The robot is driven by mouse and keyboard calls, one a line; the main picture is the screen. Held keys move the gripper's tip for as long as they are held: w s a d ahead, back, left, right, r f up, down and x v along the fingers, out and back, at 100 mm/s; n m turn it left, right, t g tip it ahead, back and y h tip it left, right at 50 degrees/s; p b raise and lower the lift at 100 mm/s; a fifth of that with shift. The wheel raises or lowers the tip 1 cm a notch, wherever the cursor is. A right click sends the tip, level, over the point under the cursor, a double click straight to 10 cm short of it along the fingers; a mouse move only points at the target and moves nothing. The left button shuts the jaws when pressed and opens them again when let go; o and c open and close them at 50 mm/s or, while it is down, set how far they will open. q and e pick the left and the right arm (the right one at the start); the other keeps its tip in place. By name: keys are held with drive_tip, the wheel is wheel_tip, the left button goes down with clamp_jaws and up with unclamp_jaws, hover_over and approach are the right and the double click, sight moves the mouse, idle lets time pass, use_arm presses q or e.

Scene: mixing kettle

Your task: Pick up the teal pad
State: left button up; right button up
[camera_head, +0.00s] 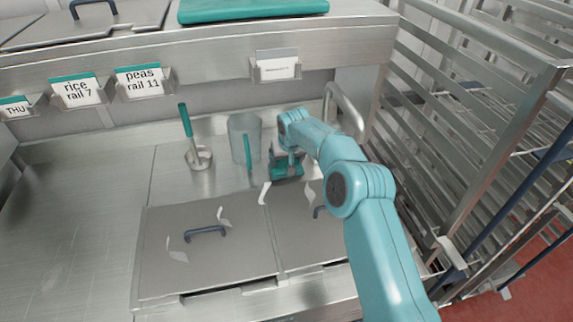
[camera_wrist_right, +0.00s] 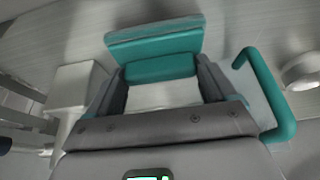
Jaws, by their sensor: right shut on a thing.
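The teal pad (camera_wrist_right: 155,43) shows in the right wrist view, with a thick teal block and a wider, flat slab beyond it. My right gripper (camera_wrist_right: 162,75) is shut on the block, one finger on each side. In the head view my right gripper (camera_head: 287,162) is low over the steel counter, right of the clear jug. The pad is small and partly hidden there; I cannot tell whether it touches the counter. My left gripper is not in view.
The clear jug (camera_head: 243,125) has a teal handle, close to my gripper in the wrist view (camera_wrist_right: 268,95). A metal cup (camera_head: 199,158) holds a teal-handled tool (camera_head: 185,119). Lidded wells (camera_head: 205,262) lie in front. A wire rack (camera_head: 465,130) stands right. Open counter lies left.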

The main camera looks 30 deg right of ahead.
drive_tip(key=shift+s+f+t+b, duration=0.1)
drive_tip(key=shift+s+t+b, duration=0.35)
drive_tip(key=shift+b, duration=0.45)
drive_tip(key=t+b, duration=0.1)
drive_tip(key=b, duration=0.1)
drive_tip(key=s+t+b, duration=0.1)
drive_tip(key=b, duration=0.2)
drive_tip(key=shift+a+f+h, duration=0.25)
drive_tip(key=shift+f+h, duration=0.1)
drive_tip(key=shift+h, duration=0.05)
drive_tip(key=s+r, duration=0.3)
drive_tip(key=r, duration=0.8)
drive_tip(key=s+a+r+g+b, duration=0.1)
drive_tip(key=s+a+b, duration=0.1)
drive_tip(key=s, duration=0.8)
drive_tip(key=s+a+r+g+b, duration=0.1)
drive_tip(key=s+a, duration=0.3)
drive_tip(key=s, duration=0.6)
drive_tip(key=shift+s+r+g+y+b, duration=0.2)
drive_tip(key=shift+g+y+b, duration=0.2)
drive_tip(key=shift+g+b, duration=0.2)
drive_tip(key=shift+o, duration=1)
drive_tip(key=shift+c, duration=0.5)
